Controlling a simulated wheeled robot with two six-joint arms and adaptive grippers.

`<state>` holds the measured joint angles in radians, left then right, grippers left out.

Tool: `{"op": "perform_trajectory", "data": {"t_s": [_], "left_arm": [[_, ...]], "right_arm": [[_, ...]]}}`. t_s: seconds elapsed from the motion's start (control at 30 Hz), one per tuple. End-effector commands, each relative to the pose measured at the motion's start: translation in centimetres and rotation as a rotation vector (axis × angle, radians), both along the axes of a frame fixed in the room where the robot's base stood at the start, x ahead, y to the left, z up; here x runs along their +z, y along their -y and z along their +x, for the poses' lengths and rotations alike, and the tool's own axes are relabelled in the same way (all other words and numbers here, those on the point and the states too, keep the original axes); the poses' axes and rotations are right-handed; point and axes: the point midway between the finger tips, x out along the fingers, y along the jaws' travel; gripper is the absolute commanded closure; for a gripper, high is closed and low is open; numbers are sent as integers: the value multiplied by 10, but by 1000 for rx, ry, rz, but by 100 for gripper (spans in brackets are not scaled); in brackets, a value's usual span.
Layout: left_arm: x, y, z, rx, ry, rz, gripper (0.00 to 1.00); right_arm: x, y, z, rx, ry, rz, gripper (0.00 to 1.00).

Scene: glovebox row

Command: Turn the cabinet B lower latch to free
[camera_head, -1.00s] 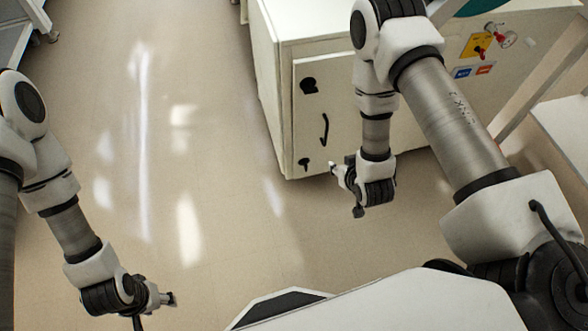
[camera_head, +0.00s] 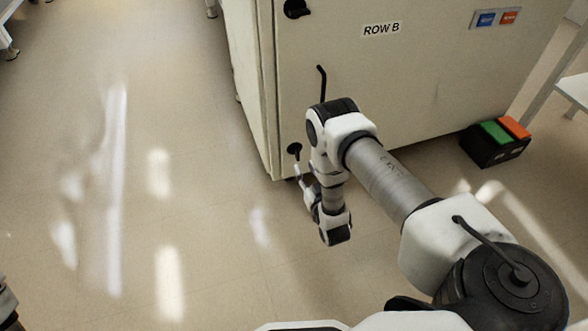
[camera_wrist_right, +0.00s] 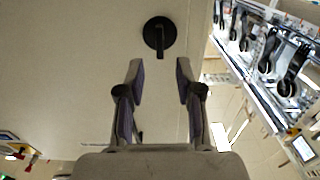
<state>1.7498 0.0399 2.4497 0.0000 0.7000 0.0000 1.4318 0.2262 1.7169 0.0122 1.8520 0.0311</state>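The white cabinet (camera_head: 420,90) labelled ROW B stands ahead. Its lower latch (camera_head: 294,149), a black round knob with a lever, is near the bottom left corner of the front. In the right wrist view the latch (camera_wrist_right: 159,34) is just beyond the fingertips, centred between them, its lever pointing down the picture. My right gripper (camera_head: 300,172) is low in front of the latch; in the right wrist view it (camera_wrist_right: 157,72) is open and empty, apart from the latch. My left gripper is out of view; only a bit of my left arm shows at the lower left.
An upper latch (camera_head: 297,9) and a black door handle (camera_head: 322,84) sit above the lower latch. A black box with green and orange tops (camera_head: 495,142) is on the floor right of the cabinet. The floor (camera_head: 150,150) at left is clear.

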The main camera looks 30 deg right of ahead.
Motion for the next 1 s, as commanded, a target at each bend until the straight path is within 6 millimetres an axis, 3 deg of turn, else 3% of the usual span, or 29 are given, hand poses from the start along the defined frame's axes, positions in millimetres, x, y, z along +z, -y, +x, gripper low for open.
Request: {"op": "perform_trajectory", "data": {"t_s": [0.4, 0.7, 0.73, 0.8, 0.83, 1.0], "left_arm": [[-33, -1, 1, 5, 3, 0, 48], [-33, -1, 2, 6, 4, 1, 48], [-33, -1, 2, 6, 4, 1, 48], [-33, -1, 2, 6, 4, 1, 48], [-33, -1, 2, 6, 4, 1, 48], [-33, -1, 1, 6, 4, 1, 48]], "right_arm": [[0, 16, 66, -1, 3, 0, 65], [4, 18, 74, 0, 0, 0, 65], [4, 18, 74, 0, 0, 0, 68], [4, 18, 74, 0, 0, 0, 93], [4, 17, 74, 0, 0, 0, 100], [4, 17, 74, 0, 0, 0, 100]]}}
